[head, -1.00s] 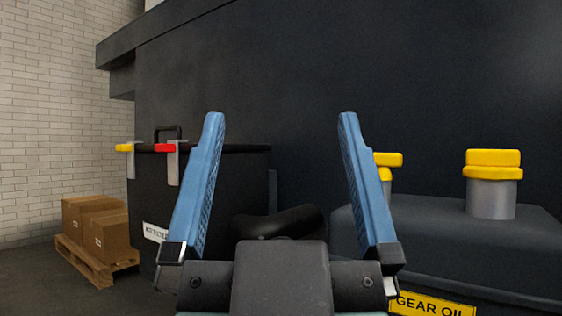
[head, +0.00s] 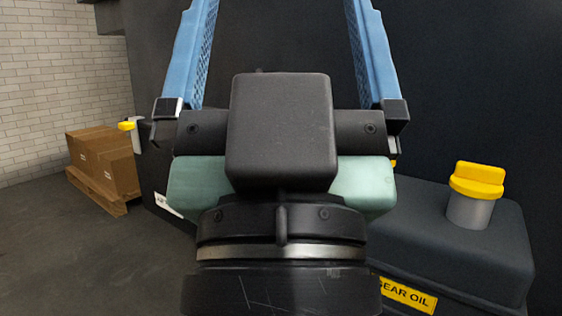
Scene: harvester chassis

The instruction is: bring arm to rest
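My gripper (head: 282,40) fills the middle of the head view, its two blue fingers spread wide apart. Nothing shows between the parts of the fingers in view; their tips are cut off by the top edge. My wrist and a round dark joint below it reach down to the bottom edge. Behind the fingers is only a dark wall. My gripper appears clear of the things around it, though its distance from the wall is hard to judge.
A dark tank with a yellow cap (head: 477,180) and a GEAR OIL label (head: 407,295) stands at the right. Cardboard boxes (head: 105,160) sit on a pallet (head: 97,191). Floor at lower left is clear.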

